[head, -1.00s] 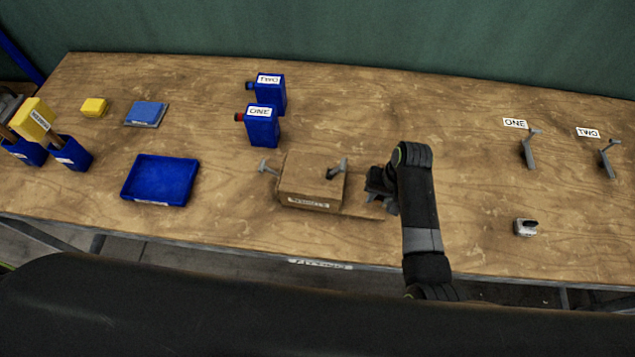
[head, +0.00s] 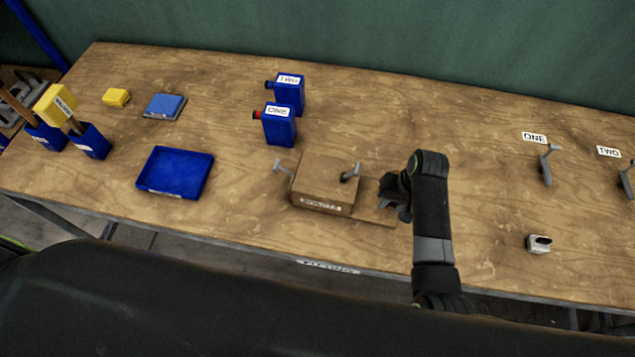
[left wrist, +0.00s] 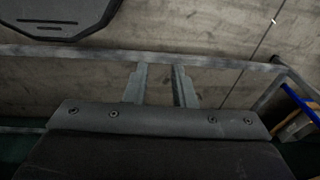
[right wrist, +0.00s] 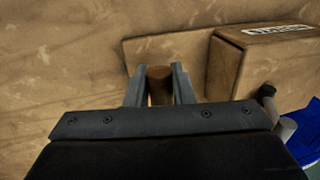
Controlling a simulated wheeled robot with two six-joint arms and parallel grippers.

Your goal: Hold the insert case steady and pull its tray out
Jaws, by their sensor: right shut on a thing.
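The insert case (head: 322,180) is a brown box with a white label on its front. It stands near the front edge of the table. Its flat brown tray (head: 374,212) sticks out from its right side; in the right wrist view the tray (right wrist: 195,48) shows beside the case (right wrist: 265,65). My right gripper (head: 393,195) is at the tray's outer end. In the right wrist view its fingers are shut on a round brown knob (right wrist: 159,76) at the tray. My left gripper (left wrist: 160,88) shows only in its wrist view, fingers apart and empty, over the floor.
A blue bin (head: 175,173) is to the left. A small grey part (head: 538,244) lies right. The table between is clear.

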